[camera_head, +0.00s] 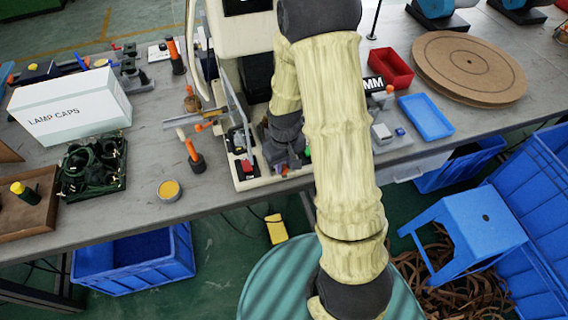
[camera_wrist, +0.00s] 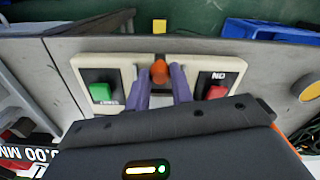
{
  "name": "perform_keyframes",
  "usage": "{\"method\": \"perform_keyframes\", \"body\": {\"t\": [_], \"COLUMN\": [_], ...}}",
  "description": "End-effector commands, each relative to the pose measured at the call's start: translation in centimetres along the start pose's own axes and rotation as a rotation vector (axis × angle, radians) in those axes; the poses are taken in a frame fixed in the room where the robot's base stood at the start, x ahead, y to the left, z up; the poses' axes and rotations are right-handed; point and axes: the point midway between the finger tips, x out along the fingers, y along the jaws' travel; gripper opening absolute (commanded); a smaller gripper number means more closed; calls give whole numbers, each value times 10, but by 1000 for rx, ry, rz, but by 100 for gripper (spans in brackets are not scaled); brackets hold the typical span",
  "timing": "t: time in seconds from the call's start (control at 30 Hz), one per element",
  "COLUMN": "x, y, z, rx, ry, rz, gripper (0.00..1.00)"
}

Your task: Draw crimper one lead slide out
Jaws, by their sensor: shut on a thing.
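The crimper (camera_head: 243,38) is a tall cream machine at the table's front edge, partly hidden behind my arm. Its cream front panel (camera_wrist: 113,66) shows in the wrist view, with a green button (camera_wrist: 102,92) on the left and a red button (camera_wrist: 216,92) on the right. An orange knob (camera_wrist: 159,72) sits between them. My gripper (camera_wrist: 162,80) has its two purple fingers on either side of the knob and is shut on it. In the head view my gripper (camera_head: 286,152) is at the machine's front. The slide's body is hidden, so how far out it stands cannot be told.
Orange-handled tools (camera_head: 190,147) stand left of the crimper. A white lamp caps box (camera_head: 72,102), a red bin (camera_head: 390,69) and a blue tray (camera_head: 426,117) are on the table. A blue stool (camera_head: 470,222) and blue crates (camera_head: 134,262) are on the floor.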

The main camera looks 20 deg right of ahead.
Motion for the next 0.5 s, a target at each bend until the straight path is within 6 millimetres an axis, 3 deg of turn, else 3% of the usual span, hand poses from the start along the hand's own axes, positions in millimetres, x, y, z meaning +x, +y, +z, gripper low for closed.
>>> {"method": "perform_keyframes", "body": {"t": [0.3, 0.33, 0.43, 0.5], "x": [1, 1, 1, 1], "y": [-3, -3, -4, -4], "z": [4, 4, 4, 3], "rx": [-6, -6, -7, -7], "ry": [-15, -15, -15, -13], "rz": [0, 0, 0, 0], "gripper": [0, 25, 44, 45]}}
